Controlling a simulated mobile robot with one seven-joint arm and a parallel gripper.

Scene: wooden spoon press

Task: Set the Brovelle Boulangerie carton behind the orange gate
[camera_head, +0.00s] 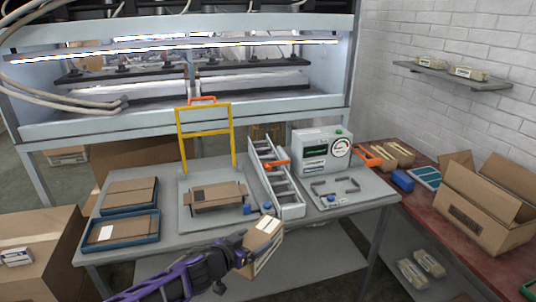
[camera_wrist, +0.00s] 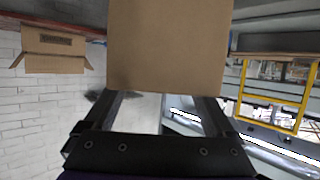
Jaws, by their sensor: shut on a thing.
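My gripper (camera_head: 243,252) is at the front of the grey worktable, shut on a small brown carton (camera_head: 264,241) with a white label. The carton is tilted and held clear of the tabletop, and its printing is too small to read. In the wrist view the carton (camera_wrist: 168,45) fills the top middle, between my gripper's fingers (camera_wrist: 160,112). The orange gate (camera_head: 205,132), a yellow-orange frame with an orange handle on top, stands upright on the table behind a flat brown carton (camera_head: 216,196). The gate also shows at the right of the wrist view (camera_wrist: 272,97).
A grey ladder-like rack (camera_head: 276,180) and a grey machine with a dial (camera_head: 322,150) stand right of the gate. Blue trays (camera_head: 130,228) lie at the left. An open box (camera_head: 490,205) sits on the red bench. A lit grey cabinet (camera_head: 180,125) is behind.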

